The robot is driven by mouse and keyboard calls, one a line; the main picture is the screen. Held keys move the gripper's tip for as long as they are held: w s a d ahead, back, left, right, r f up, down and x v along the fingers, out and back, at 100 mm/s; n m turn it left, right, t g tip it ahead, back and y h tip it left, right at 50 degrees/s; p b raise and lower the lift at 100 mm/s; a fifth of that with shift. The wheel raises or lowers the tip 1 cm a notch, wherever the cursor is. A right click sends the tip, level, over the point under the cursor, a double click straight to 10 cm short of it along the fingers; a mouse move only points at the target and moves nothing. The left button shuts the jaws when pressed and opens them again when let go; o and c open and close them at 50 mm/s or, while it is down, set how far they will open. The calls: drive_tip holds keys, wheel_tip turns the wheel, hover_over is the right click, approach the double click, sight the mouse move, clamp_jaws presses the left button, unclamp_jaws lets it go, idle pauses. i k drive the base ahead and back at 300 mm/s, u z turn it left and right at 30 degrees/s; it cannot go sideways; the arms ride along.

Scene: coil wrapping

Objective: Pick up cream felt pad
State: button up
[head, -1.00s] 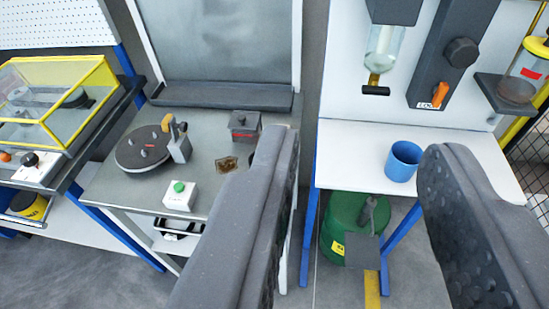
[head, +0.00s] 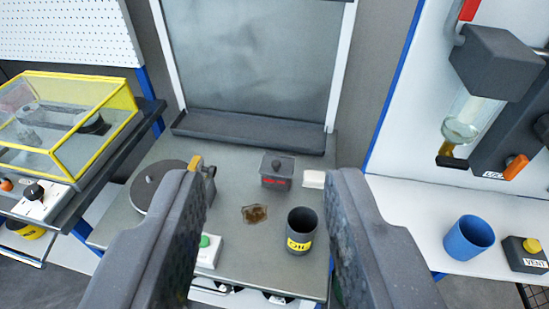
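A small cream block (head: 314,179), apparently the felt pad, lies on the grey workbench (head: 240,180) toward its back right. It sits right of a dark lidded box with red lettering (head: 277,171) and close to my right finger in the picture. My gripper (head: 268,185) is open and empty, its two dark fingers wide apart. The pad shows between the fingers, beyond them, and nothing is seen touching it.
A dark cup with a yellow label (head: 301,232) and a brown stain-like patch (head: 255,214) are on the bench. A dark turntable (head: 160,184) and a green-button box (head: 207,250) are partly behind my left finger. A blue cup (head: 469,239) stands on the right-hand white table.

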sight(313, 180)
drive_tip(key=u, duration=0.05)
drive_tip(key=i, duration=1.15)
drive_tip(key=z, duration=0.45)
